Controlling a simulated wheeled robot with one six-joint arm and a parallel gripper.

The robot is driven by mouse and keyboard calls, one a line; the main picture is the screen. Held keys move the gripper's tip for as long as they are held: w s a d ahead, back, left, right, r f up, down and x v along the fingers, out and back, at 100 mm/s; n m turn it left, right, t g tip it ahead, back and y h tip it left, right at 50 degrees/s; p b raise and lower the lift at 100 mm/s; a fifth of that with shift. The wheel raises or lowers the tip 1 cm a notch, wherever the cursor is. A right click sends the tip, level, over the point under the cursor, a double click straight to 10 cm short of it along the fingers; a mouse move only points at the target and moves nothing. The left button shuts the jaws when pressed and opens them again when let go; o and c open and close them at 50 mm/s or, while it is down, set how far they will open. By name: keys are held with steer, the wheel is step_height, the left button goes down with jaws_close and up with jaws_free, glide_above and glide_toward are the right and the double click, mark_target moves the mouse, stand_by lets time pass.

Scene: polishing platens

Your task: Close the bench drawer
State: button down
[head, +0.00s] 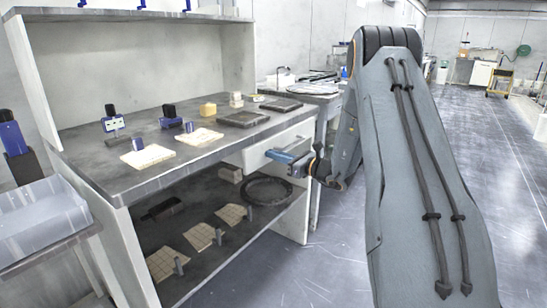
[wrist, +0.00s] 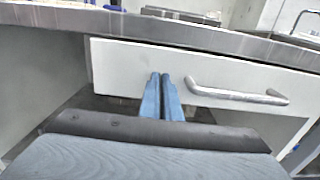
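The bench drawer (head: 297,133) has a white front and sits under the dark bench top at its right end. Its front also fills the middle of the wrist view (wrist: 125,65), with a silver bar handle (wrist: 236,95) on it. How far the drawer stands out from the bench is hard to tell. My gripper (head: 270,153) is at the drawer front. In the wrist view its blue fingers (wrist: 160,77) are together, empty, left of the handle and apart from it. The tips overlap the drawer front; whether they touch it cannot be told.
The bench top (head: 178,139) carries pale tiles, dark plates and small blocks. The lower shelf (head: 205,268) holds tiles and a dark ring (head: 267,190). A grey bin (head: 40,220) stands at the left. The floor right of my arm is clear.

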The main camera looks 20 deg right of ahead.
steer(key=shift+w+a+r, duration=0.15)
steer(key=shift+a, duration=0.1)
